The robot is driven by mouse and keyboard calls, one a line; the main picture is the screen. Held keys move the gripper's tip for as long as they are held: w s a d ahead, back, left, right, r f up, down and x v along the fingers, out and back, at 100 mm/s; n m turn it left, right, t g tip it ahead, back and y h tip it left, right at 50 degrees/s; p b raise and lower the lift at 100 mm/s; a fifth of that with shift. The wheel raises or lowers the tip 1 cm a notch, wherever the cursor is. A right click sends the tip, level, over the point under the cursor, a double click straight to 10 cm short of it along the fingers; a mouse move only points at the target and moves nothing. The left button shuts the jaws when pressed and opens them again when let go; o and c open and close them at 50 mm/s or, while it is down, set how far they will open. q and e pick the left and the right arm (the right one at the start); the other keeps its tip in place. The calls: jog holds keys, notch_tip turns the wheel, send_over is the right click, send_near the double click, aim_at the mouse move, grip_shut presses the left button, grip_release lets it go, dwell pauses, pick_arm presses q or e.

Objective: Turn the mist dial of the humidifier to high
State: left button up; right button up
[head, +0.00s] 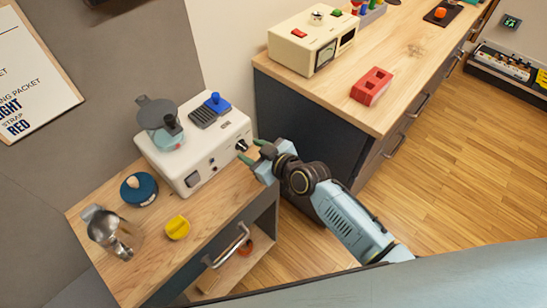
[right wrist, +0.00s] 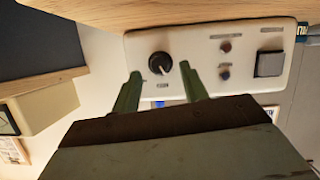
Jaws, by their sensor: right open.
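The humidifier appears to be the white box-shaped appliance (head: 190,165) on the wooden cabinet top, with a teal vessel on top. Its black dial (head: 241,145) is on the front face, and also shows in the right wrist view (right wrist: 160,63) with a pale pointer line toward its lower edge. The dial's lettering is too small to read. My right gripper (head: 249,150) is open in front of the dial. In the right wrist view its green fingertips (right wrist: 160,73) lie on either side of the dial; I cannot tell whether they touch it. My left gripper is not in view.
A dark teal round object (head: 139,190), a metal pitcher (head: 107,232) and a yellow knob-like piece (head: 177,227) stand nearby on the cabinet. A taller counter (head: 330,85) to the right holds a cream meter box (head: 311,42) and a red block (head: 371,86).

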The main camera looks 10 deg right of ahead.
jog(key=p+v, duration=0.1)
jog(key=v, duration=1)
jog(key=shift+s+d+r, duration=0.1)
jog(key=shift+r, duration=0.05)
